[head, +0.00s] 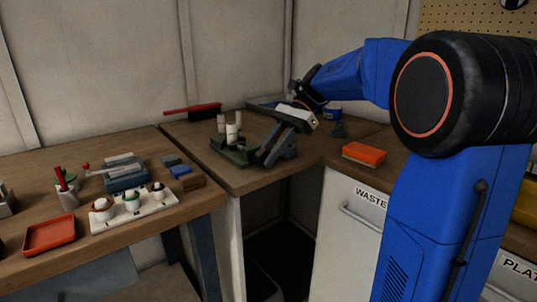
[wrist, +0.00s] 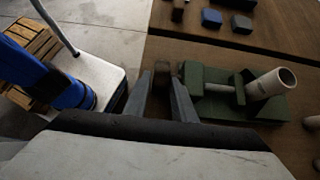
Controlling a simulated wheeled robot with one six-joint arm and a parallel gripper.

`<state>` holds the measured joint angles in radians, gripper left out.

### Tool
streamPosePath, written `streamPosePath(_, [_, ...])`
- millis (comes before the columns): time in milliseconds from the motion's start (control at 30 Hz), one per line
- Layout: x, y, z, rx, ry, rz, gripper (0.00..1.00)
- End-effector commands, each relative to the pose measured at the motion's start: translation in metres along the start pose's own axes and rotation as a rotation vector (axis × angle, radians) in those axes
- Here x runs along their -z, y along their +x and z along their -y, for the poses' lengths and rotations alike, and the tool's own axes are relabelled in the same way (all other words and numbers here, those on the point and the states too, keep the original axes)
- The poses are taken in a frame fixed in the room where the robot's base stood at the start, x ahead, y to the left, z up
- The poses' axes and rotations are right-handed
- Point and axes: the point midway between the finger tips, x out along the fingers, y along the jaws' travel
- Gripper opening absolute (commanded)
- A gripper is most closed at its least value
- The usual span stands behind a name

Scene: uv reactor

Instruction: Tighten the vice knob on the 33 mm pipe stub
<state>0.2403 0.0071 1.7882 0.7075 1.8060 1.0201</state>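The green vice (head: 238,156) stands near the front edge of the far wooden bench in the head view. It also shows right of centre in the wrist view (wrist: 218,108). A pale hollow pipe stub (wrist: 270,84) sits in it, tilted in the wrist picture; it shows in the head view as a white cylinder (head: 232,134). A small dark brown knob (wrist: 161,76) shows at the vice's left side in the wrist view. My gripper (wrist: 164,84) is open, its grey fingers on either side of the knob; I cannot tell whether they touch it. In the head view my gripper (head: 270,157) is beside the vice.
A red brush (head: 193,110) lies behind the vice. An orange box (head: 364,153) lies to the right. A gap separates the benches' fronts.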

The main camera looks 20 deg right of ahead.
Motion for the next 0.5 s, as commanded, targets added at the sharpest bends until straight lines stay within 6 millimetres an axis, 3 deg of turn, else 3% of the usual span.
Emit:
streamPosePath(267, [-0.0006, -0.0001, 0.0005, 0.001, -0.001, -0.016, 0.27])
streamPosePath(500, [-0.0053, -0.0005, 0.0005, 0.001, -0.005, -0.171, 0.27])
